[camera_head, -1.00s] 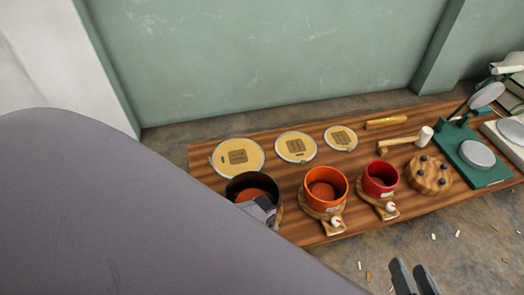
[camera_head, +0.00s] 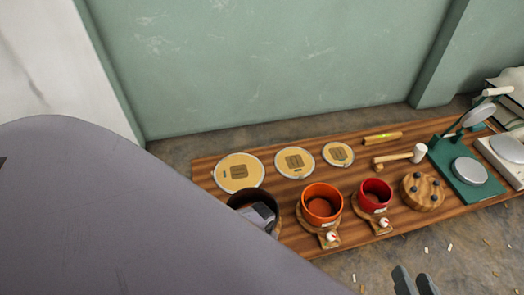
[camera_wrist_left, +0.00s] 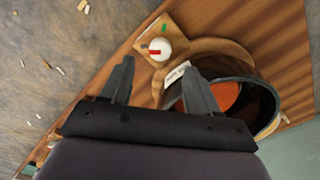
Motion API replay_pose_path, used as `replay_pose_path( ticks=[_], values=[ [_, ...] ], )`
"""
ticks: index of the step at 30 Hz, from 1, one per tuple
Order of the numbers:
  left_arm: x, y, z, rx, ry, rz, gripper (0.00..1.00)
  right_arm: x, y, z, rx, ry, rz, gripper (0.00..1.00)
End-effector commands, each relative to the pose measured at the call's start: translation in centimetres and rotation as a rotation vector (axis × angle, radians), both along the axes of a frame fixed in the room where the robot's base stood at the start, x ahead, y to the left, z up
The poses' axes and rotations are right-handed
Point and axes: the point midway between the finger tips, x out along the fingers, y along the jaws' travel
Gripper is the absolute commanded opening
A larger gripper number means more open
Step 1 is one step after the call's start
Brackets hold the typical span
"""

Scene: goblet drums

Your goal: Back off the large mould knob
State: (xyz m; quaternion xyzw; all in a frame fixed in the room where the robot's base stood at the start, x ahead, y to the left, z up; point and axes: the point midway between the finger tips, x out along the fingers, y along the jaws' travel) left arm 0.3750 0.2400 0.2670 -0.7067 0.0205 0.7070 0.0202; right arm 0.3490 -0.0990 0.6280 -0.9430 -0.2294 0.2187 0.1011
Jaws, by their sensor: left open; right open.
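The large mould is a dark pot with an orange inside; it stands at the left of the mould row in the head view (camera_head: 238,199), partly hidden by my left arm. In the left wrist view the large mould (camera_wrist_left: 262,100) sits on a wooden base. Its knob (camera_wrist_left: 158,49), white with a red mark, is on the base's end, beside green and red marks. My left gripper (camera_wrist_left: 160,65) is open, its fingertips on either side of the knob in the picture, with no visible contact. My right gripper (camera_head: 415,278) is open and empty at the bottom edge of the head view.
An orange mould (camera_head: 322,204) and a red mould (camera_head: 375,195) with their own knobs stand to the right. Round drum heads (camera_head: 239,173), a mallet (camera_head: 400,157), a wooden block with pegs (camera_head: 422,191) and a green stand (camera_head: 466,172) share the bench.

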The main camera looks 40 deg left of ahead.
Motion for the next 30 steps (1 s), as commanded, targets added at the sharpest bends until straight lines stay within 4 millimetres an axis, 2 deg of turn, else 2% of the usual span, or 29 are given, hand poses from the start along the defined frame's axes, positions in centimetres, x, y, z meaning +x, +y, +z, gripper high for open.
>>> replay_pose_path(
  ticks=[1, 6, 30],
  values=[
    [-0.07, 0.07, 0.88, 0.0, 0.0, 0.001, 0.61, -0.01, 0.0, 0.91, 0.0, 0.0, 0.0, 0.43],
    [-0.17, 0.17, 1.55, 0.0, 0.001, 0.001, 0.61, -0.01, 0.0, 1.63, 0.001, 0.0, 0.0, 0.43],
    [-0.2, 0.14, 1.5, -0.001, 0.001, 0.001, 0.61, -0.01, 0.0, 1.61, 0.0, 0.0, 0.0, 0.43]
  ],
)
